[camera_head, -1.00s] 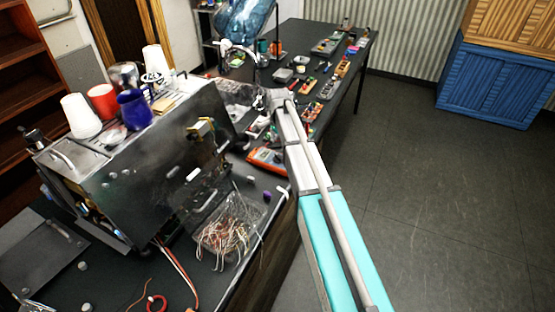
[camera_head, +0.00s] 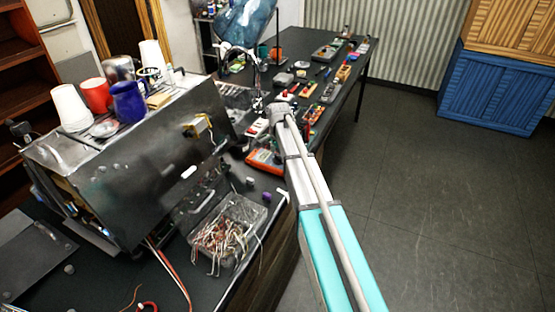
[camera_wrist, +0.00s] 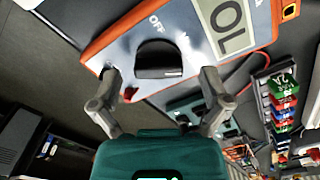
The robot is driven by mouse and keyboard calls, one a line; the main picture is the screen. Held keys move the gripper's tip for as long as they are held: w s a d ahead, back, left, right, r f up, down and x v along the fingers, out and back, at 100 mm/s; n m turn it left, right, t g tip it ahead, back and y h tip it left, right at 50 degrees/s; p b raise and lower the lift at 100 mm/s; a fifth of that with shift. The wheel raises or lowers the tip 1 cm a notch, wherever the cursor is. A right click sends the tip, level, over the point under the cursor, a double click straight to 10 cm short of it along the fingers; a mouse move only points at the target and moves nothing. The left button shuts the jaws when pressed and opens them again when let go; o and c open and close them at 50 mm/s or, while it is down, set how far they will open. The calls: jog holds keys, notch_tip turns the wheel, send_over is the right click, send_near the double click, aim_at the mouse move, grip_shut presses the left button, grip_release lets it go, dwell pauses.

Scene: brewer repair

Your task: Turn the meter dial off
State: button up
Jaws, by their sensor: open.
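The meter (camera_head: 264,162) lies on the bench beside the brewer in the head view, orange-edged. In the wrist view the meter (camera_wrist: 97,58) shows a grey face, a black dial (camera_wrist: 158,58), a printed OFF mark beside the dial and a display (camera_wrist: 230,22) reading OL. The dial's exact setting is hard to tell. My gripper (camera_wrist: 161,75) is open, its two fingertips apart on either side of the dial's near part. Nothing is held between them, and I cannot tell if they touch the meter. The head view does not show the fingers clearly.
The metal brewer (camera_head: 140,165) stands left of the meter with cups on top. A clear tray of wires (camera_head: 228,235) sits in front. Several small tools and boxes (camera_head: 318,95) line the bench behind. The floor (camera_head: 440,200) at right is clear.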

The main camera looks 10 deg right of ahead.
jog(key=shift+f, duration=0.1)
dwell(0.3)
jog(key=c, duration=1.1)
jog(key=shift+a, duration=0.2)
jog(key=shift+c, duration=0.3)
jog(key=shift+d, duration=0.1)
